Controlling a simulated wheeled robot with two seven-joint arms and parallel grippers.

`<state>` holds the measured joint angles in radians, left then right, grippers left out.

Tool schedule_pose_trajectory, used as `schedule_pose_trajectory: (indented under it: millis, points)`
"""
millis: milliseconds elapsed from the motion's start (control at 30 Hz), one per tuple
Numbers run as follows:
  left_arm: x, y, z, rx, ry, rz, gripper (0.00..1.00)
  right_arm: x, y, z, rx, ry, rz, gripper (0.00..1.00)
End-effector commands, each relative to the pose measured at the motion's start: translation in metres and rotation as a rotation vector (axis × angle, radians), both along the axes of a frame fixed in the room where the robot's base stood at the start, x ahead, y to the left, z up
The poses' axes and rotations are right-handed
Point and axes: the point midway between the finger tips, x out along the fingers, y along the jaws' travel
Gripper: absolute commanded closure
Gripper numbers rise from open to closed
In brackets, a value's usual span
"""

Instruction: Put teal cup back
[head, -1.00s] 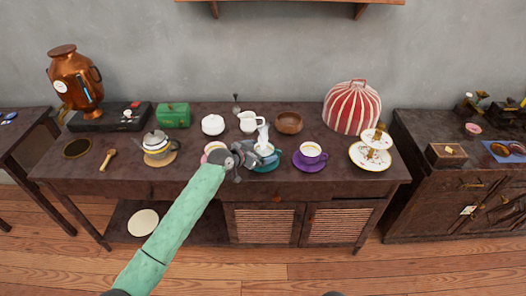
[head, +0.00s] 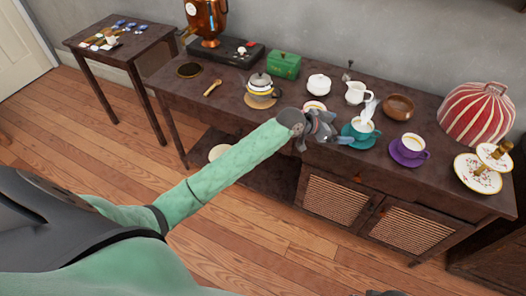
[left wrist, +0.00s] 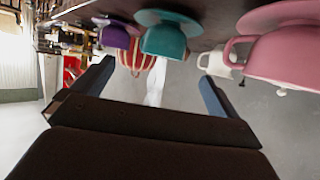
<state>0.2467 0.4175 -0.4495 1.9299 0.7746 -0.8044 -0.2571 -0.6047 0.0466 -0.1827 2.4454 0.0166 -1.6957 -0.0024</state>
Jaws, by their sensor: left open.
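The teal cup (head: 358,130) stands upright on its teal saucer (head: 371,143) on the dark sideboard, with a pale wisp over it. The cup (left wrist: 163,41) and saucer (left wrist: 150,17) also show upside down in the left wrist view, beyond the fingertips. My left gripper (head: 337,130) is open just left of the cup; in the left wrist view its fingers (left wrist: 157,72) are spread with nothing clasped between them. Whether a finger touches the cup is unclear.
A pink cup (left wrist: 285,48) is close beside the left gripper. A purple cup (head: 412,143) on a purple saucer stands right of the teal one. A white jug (head: 357,93) and a brown bowl (head: 398,106) stand behind.

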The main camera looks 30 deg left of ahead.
Motion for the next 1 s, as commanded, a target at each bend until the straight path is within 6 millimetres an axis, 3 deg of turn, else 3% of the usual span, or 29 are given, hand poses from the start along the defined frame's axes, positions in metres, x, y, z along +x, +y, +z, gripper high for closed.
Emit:
schedule_pose_trajectory:
  millis: [200, 433, 733, 1000]
  points:
    - [-0.067, -0.011, -0.048, 0.052, 0.122, 0.020, 0.01, 0.000, 0.001, 0.000, 0.002, 0.000, -0.001, 0.64]
    - [-0.152, -0.008, -0.094, 0.129, 0.288, 0.081, 0.01, -0.001, 0.001, 0.000, 0.002, 0.000, -0.001, 0.64]
    - [-0.267, 0.018, -0.135, 0.236, 0.525, 0.212, 0.01, 0.000, 0.000, -0.001, 0.000, 0.000, 0.000, 0.64]
    - [-0.376, 0.054, -0.151, 0.336, 0.761, 0.370, 0.01, 0.001, 0.000, -0.001, -0.001, -0.001, 0.001, 0.64]
